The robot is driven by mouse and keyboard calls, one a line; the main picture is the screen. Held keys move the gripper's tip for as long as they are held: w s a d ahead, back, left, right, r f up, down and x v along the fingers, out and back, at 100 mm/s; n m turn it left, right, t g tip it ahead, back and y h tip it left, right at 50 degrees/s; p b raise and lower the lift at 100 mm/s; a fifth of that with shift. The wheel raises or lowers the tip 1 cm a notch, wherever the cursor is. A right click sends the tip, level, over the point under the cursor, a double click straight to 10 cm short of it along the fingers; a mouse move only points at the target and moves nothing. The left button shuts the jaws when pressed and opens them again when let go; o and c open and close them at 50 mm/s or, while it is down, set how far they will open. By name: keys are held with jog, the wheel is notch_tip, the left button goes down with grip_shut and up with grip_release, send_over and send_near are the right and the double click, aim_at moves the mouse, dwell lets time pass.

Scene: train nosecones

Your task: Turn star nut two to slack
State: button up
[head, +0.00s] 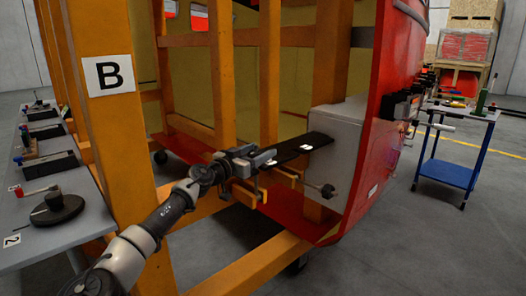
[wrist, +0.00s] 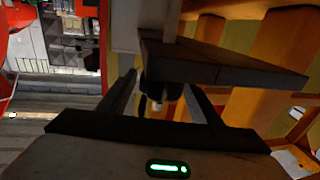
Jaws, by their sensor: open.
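My gripper (head: 266,158) is at the black flat bar (head: 305,147) by the orange frame. In the wrist view its two fingers (wrist: 160,100) are apart. A dark knob (wrist: 157,92) with a pale tip shows between them, under the bar's edge (wrist: 222,65); I cannot tell whether they touch it. In the head view a dark star-shaped knob (head: 328,191) sits on a rod right of the orange clamps (head: 285,177). No number shows on either knob, so I cannot tell which is star nut two. The nut's tightness cannot be seen.
A grey bench (head: 70,235) at left carries several fixtures with handles and a "2" label (head: 12,241). An orange post (head: 125,150) marked "B" stands close to my arm. A red curved shell (head: 385,90) rises at right. A blue trolley (head: 450,172) stands beyond it.

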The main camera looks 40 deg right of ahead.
jog(key=shift+x, duration=1.2)
jog(key=c, duration=1)
jog(key=shift+c, duration=0.2)
